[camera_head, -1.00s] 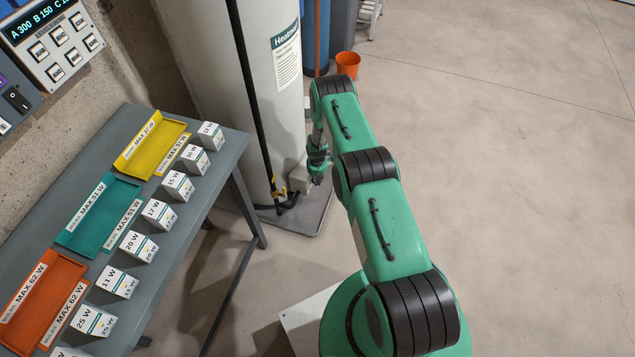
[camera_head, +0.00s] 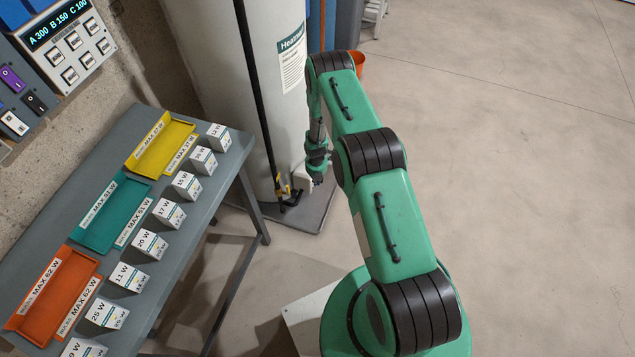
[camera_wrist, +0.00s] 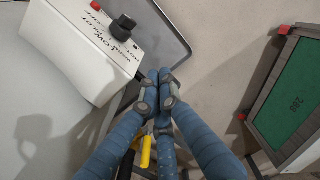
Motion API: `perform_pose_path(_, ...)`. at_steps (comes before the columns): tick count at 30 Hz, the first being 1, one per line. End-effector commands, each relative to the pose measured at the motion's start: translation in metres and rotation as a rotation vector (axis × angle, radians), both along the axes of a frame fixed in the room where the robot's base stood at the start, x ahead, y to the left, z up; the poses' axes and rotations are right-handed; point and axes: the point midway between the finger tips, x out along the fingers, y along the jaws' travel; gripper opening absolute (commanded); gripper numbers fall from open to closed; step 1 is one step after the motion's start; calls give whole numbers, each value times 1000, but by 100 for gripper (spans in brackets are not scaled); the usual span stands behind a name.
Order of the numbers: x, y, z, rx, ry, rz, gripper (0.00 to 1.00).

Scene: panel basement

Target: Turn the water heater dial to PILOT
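The water heater is a tall white tank (camera_head: 225,75) at the top centre of the head view. In the wrist view its white control box (camera_wrist: 80,50) is at the upper left, with a black dial (camera_wrist: 122,27) on its lettered face. The lettering is upside down, and I cannot tell the dial's setting. My gripper (camera_wrist: 161,80) has its blue fingers converged, tips close together and holding nothing visible. The tips are below and right of the dial in the picture, apart from it. In the head view my gripper (camera_head: 318,181) hangs beside the tank's lower right side.
A yellow valve handle (camera_wrist: 145,152) and dark pipe are behind my fingers. A grey table (camera_head: 190,235) with coloured trays and small boxes stands left. An orange bucket (camera_head: 359,62) is behind my arm. Floor at right is clear.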

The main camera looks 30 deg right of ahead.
Motion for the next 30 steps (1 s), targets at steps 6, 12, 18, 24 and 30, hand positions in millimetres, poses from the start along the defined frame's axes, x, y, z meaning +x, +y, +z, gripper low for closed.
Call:
perform_pose_path(6,-5,5,18,0,0,1,0)
perform_pose_path(12,-7,7,24,0,0,1,0)
perform_pose_path(18,-7,7,24,0,0,1,0)
perform_pose_path(24,-8,7,24,1,2,-7,0)
perform_pose_path(30,-21,7,17,16,29,-137,0)
